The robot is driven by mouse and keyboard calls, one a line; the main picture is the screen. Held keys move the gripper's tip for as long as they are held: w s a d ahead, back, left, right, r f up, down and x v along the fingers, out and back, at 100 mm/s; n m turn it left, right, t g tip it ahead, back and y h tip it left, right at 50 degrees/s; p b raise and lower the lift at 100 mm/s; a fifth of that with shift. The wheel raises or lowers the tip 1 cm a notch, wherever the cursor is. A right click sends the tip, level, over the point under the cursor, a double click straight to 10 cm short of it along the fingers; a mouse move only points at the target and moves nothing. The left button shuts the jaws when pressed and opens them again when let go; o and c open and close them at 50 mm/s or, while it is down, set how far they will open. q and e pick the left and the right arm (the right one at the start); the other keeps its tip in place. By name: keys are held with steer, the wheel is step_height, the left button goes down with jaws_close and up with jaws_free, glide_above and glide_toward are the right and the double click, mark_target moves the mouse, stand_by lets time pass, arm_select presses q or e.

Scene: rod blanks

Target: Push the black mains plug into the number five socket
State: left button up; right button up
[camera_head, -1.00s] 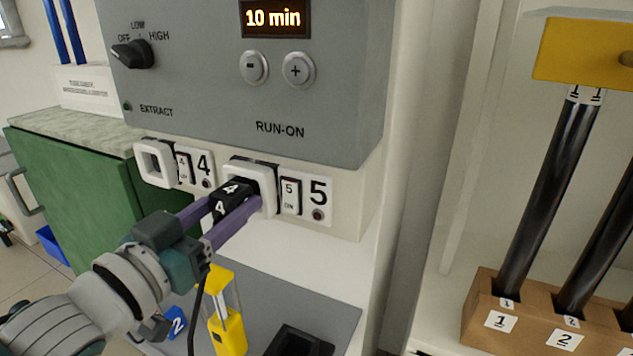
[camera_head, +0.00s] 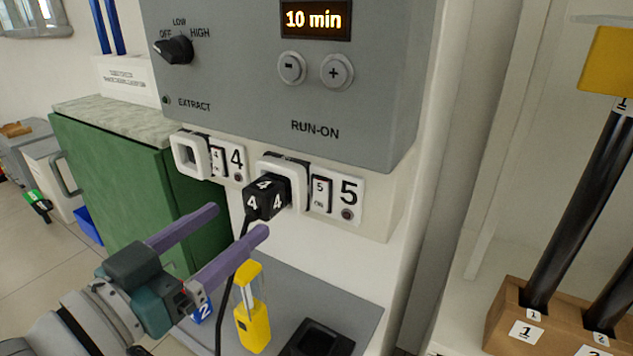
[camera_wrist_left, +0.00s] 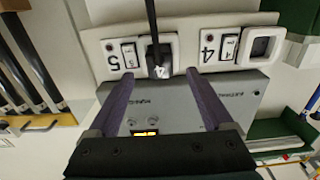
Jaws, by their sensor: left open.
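The black mains plug (camera_head: 266,196), marked with white 4s, sits in the white-framed number five socket (camera_head: 298,199). Its cable hangs down from it. My left gripper (camera_head: 238,222) is open and empty, below and to the left of the plug, apart from it. In the left wrist view the plug (camera_wrist_left: 159,66) shows between and beyond the two purple fingers (camera_wrist_left: 163,88). The number four socket (camera_head: 187,155) to the left is empty. How deep the plug is seated is hard to tell. My right gripper is not in view.
The grey control box (camera_head: 285,80) with knob and buttons is above the sockets. A yellow tool (camera_head: 253,322), a blue block (camera_head: 201,311) and a black tray (camera_head: 318,340) are on the grey surface below. A cardboard rod holder (camera_head: 515,312) stands at right.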

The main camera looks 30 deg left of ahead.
arm_select(q)
steer(key=s, duration=0.3)
steer(key=shift+a, duration=0.1)
stand_by(0.3)
step_height(320, 180, up, 8)
steer(key=n+g+y+p, duration=0.15)
steer(key=g+p, duration=0.35)
steer(key=p, duration=0.6)
steer(key=s+d+r+m+g+p, duration=0.1)
steer(key=s+d+r+g+p, duration=0.2)
steer(key=s+r+g+p, duration=0.3)
steer(key=s+d+r+m+g+p, duration=0.2)
steer(key=s+d+r+g+p, duration=0.15)
steer(key=s+r+p, duration=0.35)
step_height(320, 180, up, 35)
steer(key=s+p, duration=0.1)
steer(key=p, duration=3.5)
steer(key=shift+s+r, duration=0.2)
